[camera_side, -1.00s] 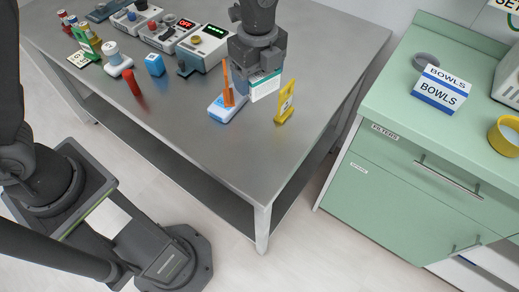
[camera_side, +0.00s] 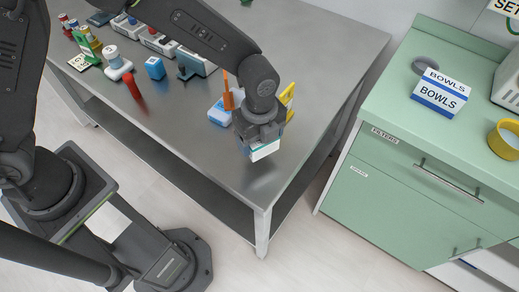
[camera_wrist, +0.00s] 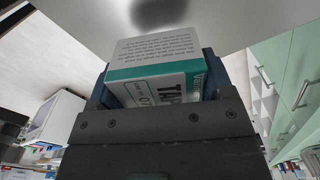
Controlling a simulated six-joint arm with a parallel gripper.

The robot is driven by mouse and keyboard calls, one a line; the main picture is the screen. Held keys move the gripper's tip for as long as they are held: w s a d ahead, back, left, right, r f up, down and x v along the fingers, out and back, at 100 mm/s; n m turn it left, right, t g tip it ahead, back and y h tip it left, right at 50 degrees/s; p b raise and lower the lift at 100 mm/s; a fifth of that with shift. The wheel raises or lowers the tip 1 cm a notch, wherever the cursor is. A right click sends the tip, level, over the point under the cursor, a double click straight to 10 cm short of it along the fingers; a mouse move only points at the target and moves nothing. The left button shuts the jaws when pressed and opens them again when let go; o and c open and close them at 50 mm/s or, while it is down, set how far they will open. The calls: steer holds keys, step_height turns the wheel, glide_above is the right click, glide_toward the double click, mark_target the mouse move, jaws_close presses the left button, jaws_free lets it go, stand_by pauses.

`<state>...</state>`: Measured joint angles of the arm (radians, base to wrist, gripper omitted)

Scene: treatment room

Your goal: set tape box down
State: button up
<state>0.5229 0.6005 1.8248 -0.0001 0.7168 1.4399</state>
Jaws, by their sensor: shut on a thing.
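The tape box (camera_side: 264,151) is a white carton with a teal band, held at the tip of my gripper (camera_side: 260,138). In the side view it shows below the jaws, over the front right part of the steel table (camera_side: 200,140). In the wrist view the tape box (camera_wrist: 160,62) sits between the jaws of my gripper (camera_wrist: 155,88), with part of its printed label showing. My gripper is shut on it. I cannot tell whether the box touches the table top.
Behind my gripper stand a blue and white holder with an orange item (camera_side: 222,110) and a yellow stand (camera_side: 288,96), partly hidden. The table's front right corner is clear.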

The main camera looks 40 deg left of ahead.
mark_target(260, 151)
steer(key=shift+f, duration=2.4)
steer(key=o, duration=1)
steer(key=shift+f, duration=0.15)
